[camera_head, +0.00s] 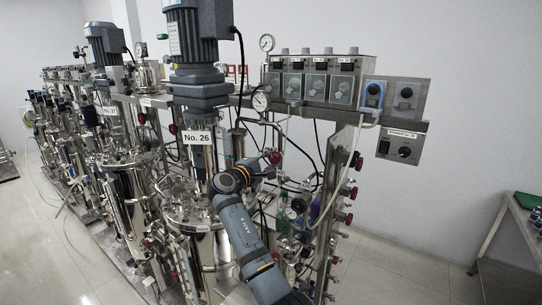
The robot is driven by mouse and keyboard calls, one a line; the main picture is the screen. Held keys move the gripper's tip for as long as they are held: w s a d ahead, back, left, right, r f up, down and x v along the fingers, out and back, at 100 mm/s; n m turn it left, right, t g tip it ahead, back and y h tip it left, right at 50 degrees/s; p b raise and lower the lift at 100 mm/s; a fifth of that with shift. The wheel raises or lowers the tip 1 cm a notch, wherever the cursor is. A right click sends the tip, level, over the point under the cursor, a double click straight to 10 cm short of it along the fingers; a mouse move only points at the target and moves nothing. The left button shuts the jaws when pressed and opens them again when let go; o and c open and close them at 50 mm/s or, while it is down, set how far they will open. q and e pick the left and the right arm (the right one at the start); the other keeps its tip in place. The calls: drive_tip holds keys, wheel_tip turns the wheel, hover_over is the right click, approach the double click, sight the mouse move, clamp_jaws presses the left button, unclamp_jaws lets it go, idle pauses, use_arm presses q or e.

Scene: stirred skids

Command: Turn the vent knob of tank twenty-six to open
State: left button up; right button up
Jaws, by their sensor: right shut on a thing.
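Tank twenty-six (205,212) is a shiny steel vessel in the middle, marked by a white "No. 26" label (197,137) below a large grey motor. A small dark red knob (273,157) sits on the pipework to the right of the tank's top. My right gripper (267,167) is at this knob and appears shut on it. Its fingertips are small and partly hidden, so the knob's turn angle cannot be told. My right arm comes up from the bottom and covers part of the tank's right side. My left gripper is not in view.
Tank 27 (125,190) and further vessels line up to the left. Gauges (260,101), hoses and several red-handled valves (352,192) crowd the right side. A control box (400,150) hangs beyond them. A steel table (515,225) stands far right, with free floor before it.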

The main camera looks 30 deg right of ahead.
drive_tip(key=shift+n+p, duration=0.3)
drive_tip(key=shift+n, duration=0.3)
drive_tip(key=o, duration=1.2)
drive_tip(key=shift+c, duration=0.2)
drive_tip(key=v, duration=0.7)
drive_tip(key=shift+a, duration=0.3)
drive_tip(key=shift+d+f, duration=0.1)
drive_tip(key=shift+d, duration=0.05)
